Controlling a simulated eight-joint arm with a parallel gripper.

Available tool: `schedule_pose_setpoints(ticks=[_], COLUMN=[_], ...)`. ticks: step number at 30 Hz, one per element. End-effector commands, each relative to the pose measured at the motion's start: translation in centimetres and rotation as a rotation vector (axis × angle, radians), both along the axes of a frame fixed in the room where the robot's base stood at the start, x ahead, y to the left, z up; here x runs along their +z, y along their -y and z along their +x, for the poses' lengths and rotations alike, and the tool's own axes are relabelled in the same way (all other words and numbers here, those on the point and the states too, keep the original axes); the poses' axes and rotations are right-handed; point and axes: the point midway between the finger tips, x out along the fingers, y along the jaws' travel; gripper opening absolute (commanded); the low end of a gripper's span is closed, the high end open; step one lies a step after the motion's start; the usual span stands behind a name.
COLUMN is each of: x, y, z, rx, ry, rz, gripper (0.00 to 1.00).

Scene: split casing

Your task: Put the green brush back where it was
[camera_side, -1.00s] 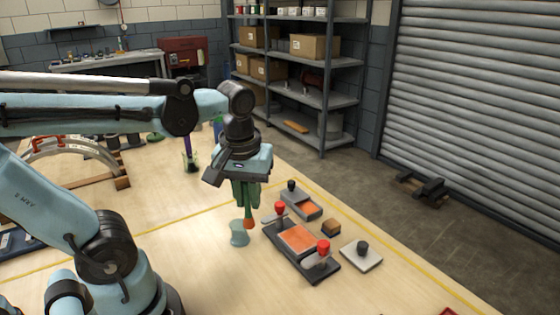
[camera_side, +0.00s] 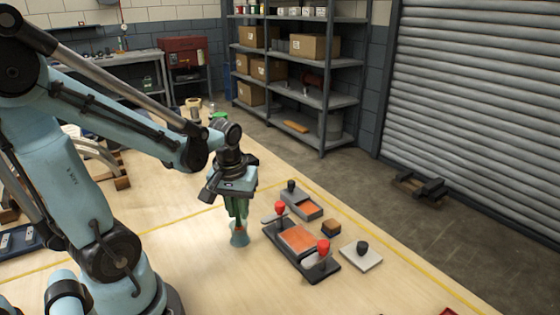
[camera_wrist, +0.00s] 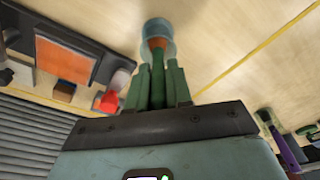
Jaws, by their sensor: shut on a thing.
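My gripper (camera_side: 238,210) has green fingers and is shut on the green brush (camera_wrist: 158,68). The brush points down, and its orange-red lower end (camera_side: 239,227) is at the mouth of the teal see-through cup (camera_side: 239,239). In the wrist view the cup (camera_wrist: 158,26) is straight beyond the fingers, and the orange end overlaps its mouth. The end looks to be inside the rim; how deep it reaches I cannot tell. The cup stands upright on the wooden table.
Right of the cup is a dark fixture with an orange plate (camera_side: 297,238) and red-knobbed clamps. Around it are a grey tray (camera_side: 302,205), a small brown block (camera_side: 331,228) and a pale plate with a black knob (camera_side: 361,257). The table in front of the cup is clear.

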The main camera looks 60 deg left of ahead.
Motion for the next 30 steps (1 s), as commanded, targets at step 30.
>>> schedule_pose_setpoints(ticks=[30], x=[-1.5], y=[0.0], z=[0.0], rx=[0.000], ry=[0.001], rz=[0.001], gripper=[0.38])
